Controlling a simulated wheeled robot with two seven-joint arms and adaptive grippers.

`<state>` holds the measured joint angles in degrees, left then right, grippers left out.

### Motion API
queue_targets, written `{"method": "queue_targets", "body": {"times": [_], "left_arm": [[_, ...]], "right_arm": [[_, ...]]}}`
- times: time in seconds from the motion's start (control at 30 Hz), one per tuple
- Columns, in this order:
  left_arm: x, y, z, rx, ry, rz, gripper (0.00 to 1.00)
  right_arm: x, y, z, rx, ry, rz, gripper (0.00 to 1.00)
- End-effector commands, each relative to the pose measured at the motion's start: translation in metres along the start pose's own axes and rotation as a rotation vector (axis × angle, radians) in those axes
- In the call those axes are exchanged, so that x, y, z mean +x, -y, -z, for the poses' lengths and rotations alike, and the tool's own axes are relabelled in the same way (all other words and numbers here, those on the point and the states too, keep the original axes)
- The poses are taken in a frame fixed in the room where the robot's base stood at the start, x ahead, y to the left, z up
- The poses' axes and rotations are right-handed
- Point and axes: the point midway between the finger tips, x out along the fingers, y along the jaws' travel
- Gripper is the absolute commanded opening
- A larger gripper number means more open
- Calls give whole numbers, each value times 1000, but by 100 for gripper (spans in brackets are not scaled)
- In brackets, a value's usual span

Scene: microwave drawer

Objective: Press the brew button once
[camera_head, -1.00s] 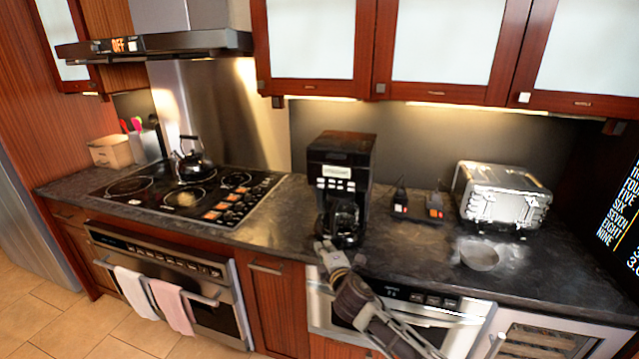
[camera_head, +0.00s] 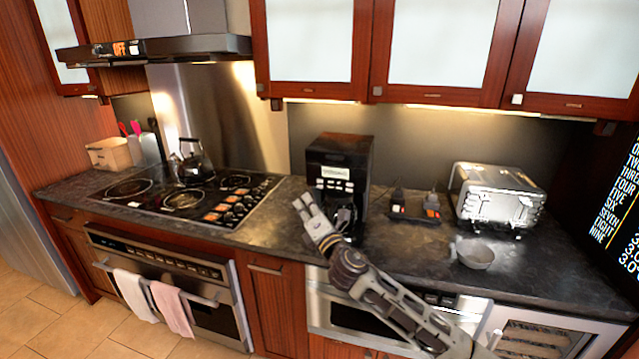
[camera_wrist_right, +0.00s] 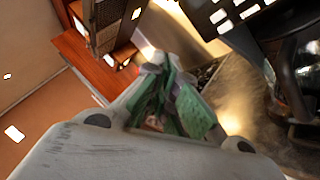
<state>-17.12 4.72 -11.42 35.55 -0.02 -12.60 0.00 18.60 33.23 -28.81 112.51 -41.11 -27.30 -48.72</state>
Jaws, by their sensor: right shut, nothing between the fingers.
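The black coffee maker (camera_head: 340,150) stands upright on the counter, its display and pale buttons (camera_head: 333,185) facing me. I cannot tell which is the brew button. Its glass carafe is partly hidden behind my right arm. My right gripper (camera_head: 302,201) is shut and empty. It is raised in front of the machine, just left of the buttons and apart from them in the picture. In the right wrist view, the fingers (camera_wrist_right: 160,85) point away from me, with the buttons (camera_wrist_right: 235,12) and carafe (camera_wrist_right: 302,62) at the upper right. My left gripper is not in view.
The stove (camera_head: 185,200) with a kettle (camera_head: 192,162) is to the left. A small black tray (camera_head: 414,218), a metal toaster (camera_head: 498,196) and a grey bowl (camera_head: 475,254) stand to the right. Cabinets (camera_head: 435,50) hang above. Counter left of the machine is clear.

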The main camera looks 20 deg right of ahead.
Motion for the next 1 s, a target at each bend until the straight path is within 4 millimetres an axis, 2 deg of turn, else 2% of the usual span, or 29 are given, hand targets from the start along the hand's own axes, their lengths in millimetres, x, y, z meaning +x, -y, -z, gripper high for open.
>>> {"method": "queue_targets", "body": {"times": [0.43,0.77,1.0], "left_arm": [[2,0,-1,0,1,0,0],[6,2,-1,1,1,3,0],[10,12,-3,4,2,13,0]], "right_arm": [[5,5,-4,2,0,2,0],[24,18,-17,0,1,1,0],[38,30,-28,0,1,2,0]]}}
